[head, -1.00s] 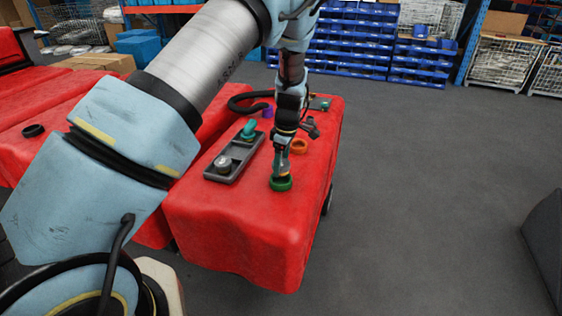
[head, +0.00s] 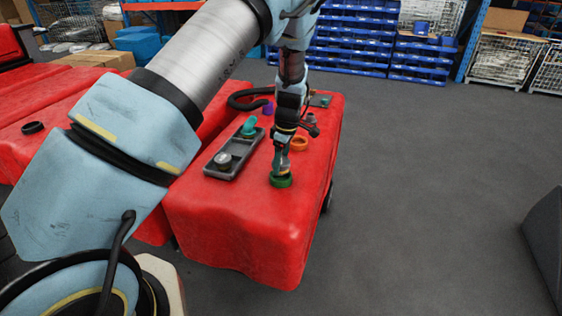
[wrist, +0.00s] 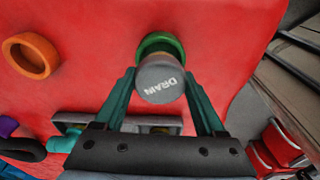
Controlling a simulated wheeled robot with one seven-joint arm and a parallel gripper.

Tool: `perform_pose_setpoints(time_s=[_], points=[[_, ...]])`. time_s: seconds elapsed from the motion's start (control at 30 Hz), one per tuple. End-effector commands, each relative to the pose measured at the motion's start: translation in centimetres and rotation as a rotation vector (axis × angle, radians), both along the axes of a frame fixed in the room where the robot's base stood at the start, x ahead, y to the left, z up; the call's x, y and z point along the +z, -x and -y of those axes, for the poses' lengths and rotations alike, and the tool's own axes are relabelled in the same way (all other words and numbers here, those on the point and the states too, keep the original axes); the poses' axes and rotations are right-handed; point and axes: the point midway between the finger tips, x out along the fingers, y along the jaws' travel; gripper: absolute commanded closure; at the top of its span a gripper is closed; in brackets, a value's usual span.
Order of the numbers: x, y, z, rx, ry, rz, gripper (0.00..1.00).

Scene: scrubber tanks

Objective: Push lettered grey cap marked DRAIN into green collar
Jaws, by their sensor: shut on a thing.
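The grey cap (wrist: 160,80) with white letters DRAIN shows in the wrist view, between the two teal fingers of my gripper (wrist: 160,84). My gripper is shut on the cap. The green collar (wrist: 157,41) lies right behind the cap on the red tank; its far rim shows and the cap hides the rest. In the head view my gripper (head: 280,172) points down onto the green collar (head: 281,182), near the front right of the tank top. I cannot tell how deep the cap sits in the collar.
An orange collar (head: 299,143) stands behind the green one on the red tank (head: 240,225). A dark tray (head: 234,155) with a grey knob and a teal piece lies to the left. A black hose (head: 245,99) and a purple collar (head: 268,108) are at the back.

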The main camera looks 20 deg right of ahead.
Motion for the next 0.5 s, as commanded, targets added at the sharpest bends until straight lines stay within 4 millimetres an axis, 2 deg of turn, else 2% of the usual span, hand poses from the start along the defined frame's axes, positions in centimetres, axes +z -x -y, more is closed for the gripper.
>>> perform_pose_setpoints(time_s=[0.5], points=[[-0.86,0.01,0.01,0.0,0.0,0.0,0.8]])
